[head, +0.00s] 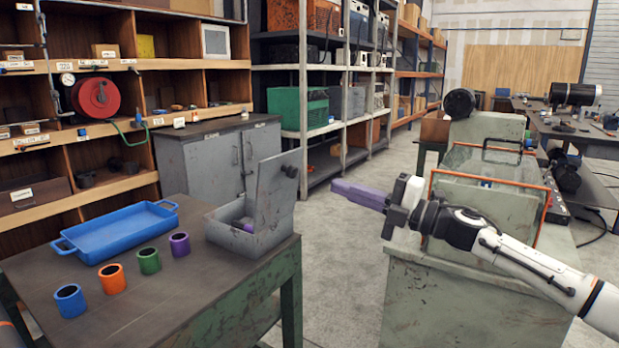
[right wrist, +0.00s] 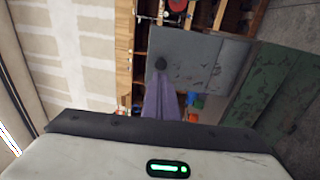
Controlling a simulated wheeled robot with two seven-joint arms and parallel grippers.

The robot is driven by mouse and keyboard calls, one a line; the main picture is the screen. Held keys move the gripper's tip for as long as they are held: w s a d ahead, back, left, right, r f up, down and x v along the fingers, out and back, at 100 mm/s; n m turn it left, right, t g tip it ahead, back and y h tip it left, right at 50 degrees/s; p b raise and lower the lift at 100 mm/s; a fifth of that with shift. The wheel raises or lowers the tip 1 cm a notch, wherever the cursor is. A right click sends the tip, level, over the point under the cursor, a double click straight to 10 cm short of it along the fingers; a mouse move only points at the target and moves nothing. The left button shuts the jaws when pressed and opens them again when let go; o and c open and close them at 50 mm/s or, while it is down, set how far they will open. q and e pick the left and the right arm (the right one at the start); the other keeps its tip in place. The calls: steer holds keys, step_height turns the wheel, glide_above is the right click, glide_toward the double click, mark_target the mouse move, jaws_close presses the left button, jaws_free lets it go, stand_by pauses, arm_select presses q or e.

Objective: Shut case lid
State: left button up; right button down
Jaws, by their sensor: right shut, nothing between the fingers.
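A grey metal case (head: 222,228) stands on the near table's right part. Its lid (head: 275,192) is open and stands nearly upright, with a dark knob (head: 289,171) on its right-hand face. My right gripper (head: 338,187) has purple fingers that are shut and empty. It is to the right of the lid, with a visible gap, and points left towards it. In the right wrist view the fingers (right wrist: 162,82) show in front of the grey lid (right wrist: 205,62), near its knob (right wrist: 160,63). The case's inside is mostly hidden. My left gripper is not in view.
On the table (head: 190,300) are a blue tray (head: 120,232) and several coloured rings, including a purple one (head: 180,244), left of the case. A grey cabinet (head: 220,155) stands behind. Bare floor lies between the table and a green-grey stand (head: 480,295) at right.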

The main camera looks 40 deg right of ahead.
mark_target(296, 172)
steer(key=shift+p+x, duration=1.5)
steer(key=shift+x, duration=2.85)
